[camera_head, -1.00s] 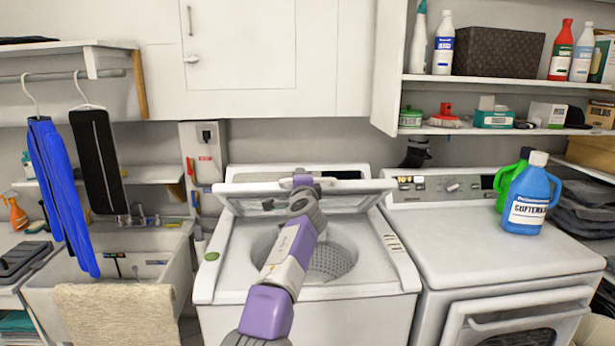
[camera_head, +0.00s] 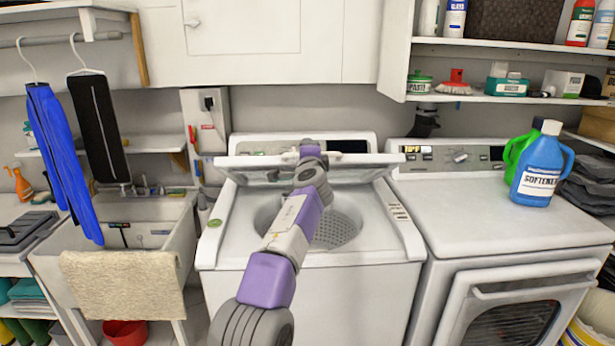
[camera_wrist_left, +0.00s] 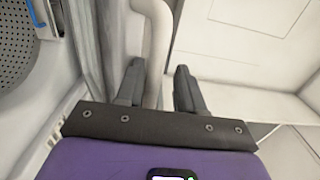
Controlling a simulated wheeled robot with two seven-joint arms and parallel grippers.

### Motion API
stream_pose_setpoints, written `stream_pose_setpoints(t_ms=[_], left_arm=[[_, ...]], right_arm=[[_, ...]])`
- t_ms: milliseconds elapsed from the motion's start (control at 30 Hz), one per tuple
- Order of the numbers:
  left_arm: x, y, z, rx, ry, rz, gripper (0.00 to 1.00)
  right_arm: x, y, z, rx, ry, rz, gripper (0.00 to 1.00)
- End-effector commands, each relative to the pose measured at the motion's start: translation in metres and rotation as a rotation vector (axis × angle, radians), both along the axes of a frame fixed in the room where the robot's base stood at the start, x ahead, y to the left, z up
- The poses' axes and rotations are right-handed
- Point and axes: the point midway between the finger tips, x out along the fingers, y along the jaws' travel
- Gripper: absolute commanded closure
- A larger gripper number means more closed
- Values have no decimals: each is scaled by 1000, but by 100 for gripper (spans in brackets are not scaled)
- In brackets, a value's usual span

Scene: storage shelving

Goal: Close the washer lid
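The white washer (camera_head: 310,285) stands in the middle of the head view with its drum opening showing. Its lid (camera_head: 255,161) is raised and leans up at the back, its front edge toward me. My left gripper (camera_head: 309,148) is at the middle of the lid's edge, its fingers largely hidden behind the wrist. In the left wrist view, the two dark fingers of my left gripper (camera_wrist_left: 158,88) are apart, with the pale lid edge (camera_wrist_left: 153,55) between them. A gap shows beside one finger. The drum (camera_wrist_left: 18,45) shows at left there. My right gripper is not in view.
A dryer (camera_head: 490,220) stands right of the washer, with a blue softener bottle (camera_head: 540,165) and a green bottle on top. A sink (camera_head: 180,240) with a beige towel (camera_head: 122,285) is at left. Shelves (camera_head: 500,98) and cabinets hang above.

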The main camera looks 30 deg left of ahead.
Motion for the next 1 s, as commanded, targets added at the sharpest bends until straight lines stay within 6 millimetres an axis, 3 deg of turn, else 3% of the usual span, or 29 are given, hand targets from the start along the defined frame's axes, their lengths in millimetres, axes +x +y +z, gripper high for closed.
stream_pose_setpoints(t_ms=[33,1000], left_arm=[[-4,0,-4,0,-1,2,64],[-44,-21,-31,4,-8,8,64]], right_arm=[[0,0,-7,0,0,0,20],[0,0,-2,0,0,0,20]])
